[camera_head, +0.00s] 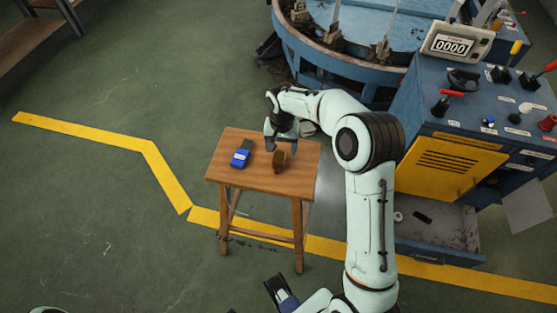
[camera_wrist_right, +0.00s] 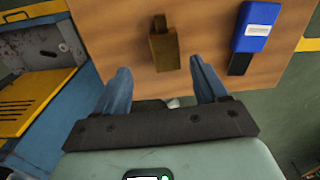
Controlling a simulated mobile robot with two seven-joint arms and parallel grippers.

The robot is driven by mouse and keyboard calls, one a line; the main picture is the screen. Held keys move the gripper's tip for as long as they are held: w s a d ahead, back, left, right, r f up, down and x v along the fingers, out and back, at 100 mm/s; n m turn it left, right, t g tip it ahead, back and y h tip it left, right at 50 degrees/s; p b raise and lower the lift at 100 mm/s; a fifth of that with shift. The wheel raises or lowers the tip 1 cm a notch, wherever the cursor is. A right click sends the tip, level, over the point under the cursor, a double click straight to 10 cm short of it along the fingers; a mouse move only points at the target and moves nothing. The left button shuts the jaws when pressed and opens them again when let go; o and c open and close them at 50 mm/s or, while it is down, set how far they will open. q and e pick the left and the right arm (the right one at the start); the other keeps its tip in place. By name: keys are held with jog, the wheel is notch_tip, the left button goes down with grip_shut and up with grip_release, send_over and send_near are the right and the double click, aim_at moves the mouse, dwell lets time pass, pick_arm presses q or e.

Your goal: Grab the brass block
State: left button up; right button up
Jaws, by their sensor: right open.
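The brass block (camera_head: 279,160) is a small brown-gold piece on the wooden table (camera_head: 308,160), near its middle. In the right wrist view, the block (camera_wrist_right: 165,52) has a narrower stub at its far end. My right gripper (camera_head: 281,147) is over the far part of the table, close to the block. In the wrist view, the right gripper (camera_wrist_right: 162,78) is open with nothing between its fingers. The block lies just ahead of the fingertips, roughly in line with the gap.
A blue object with a dark end (camera_head: 241,154) lies left of the block on the table. A blue control cabinet (camera_head: 395,130) with an open drawer stands to the right. A round blue machine (camera_head: 340,67) is behind. Green floor left of the table is clear.

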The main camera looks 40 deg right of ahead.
aim_at(279, 158)
jog(key=shift+w+a+f, duration=0.1)
jog(key=shift+w+f, duration=0.1)
jog(key=shift+f, duration=1.3)
jog(key=shift+w+a+f, duration=0.1)
jog(key=shift+w+f, duration=0.05)
jog(key=shift+f, duration=1.35)
jog(key=shift+r, duration=0.1)
grip_shut()
